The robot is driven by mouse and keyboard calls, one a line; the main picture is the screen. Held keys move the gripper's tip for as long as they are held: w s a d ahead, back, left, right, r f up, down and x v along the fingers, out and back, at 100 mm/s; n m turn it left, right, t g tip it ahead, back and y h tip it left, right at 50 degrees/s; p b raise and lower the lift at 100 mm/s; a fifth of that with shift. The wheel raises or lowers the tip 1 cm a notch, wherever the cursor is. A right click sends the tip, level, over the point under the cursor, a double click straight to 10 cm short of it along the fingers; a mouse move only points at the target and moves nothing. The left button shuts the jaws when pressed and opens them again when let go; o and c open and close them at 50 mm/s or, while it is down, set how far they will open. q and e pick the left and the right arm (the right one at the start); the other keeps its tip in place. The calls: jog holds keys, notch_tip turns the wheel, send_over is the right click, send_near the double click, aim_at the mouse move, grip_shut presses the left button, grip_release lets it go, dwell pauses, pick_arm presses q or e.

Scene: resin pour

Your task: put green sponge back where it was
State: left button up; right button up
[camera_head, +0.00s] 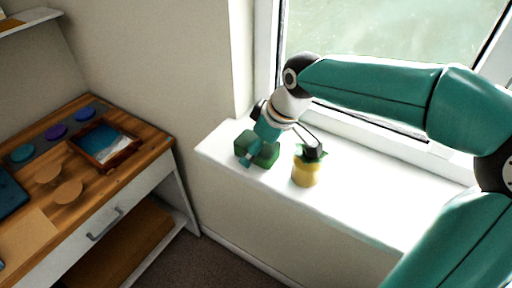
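The green sponge (268,154) is a dark green block lying on the white windowsill near its left end. My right arm reaches in from the right, and its gripper (281,153) is over the sill at the sponge. Its fingers are spread apart, one in front of the sponge and the other by the plant in the yellow pot (306,173). The gripper hides part of the sponge, and I cannot tell whether a finger touches it. My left gripper is out of view.
The window stands behind the sill (365,208), which is clear right of the pot. At left, a wooden desk (100,190) holds a framed tray (131,150), several coloured discs, and round coasters (68,192). A floor gap lies between desk and sill.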

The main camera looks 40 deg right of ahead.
jog(key=shift+r, duration=0.1)
jog(key=shift+r, duration=0.15)
jog(key=p+v, duration=0.1)
jog(key=v, duration=1)
jog(key=shift+s+r, duration=0.25)
jog(key=shift+r, duration=0.05)
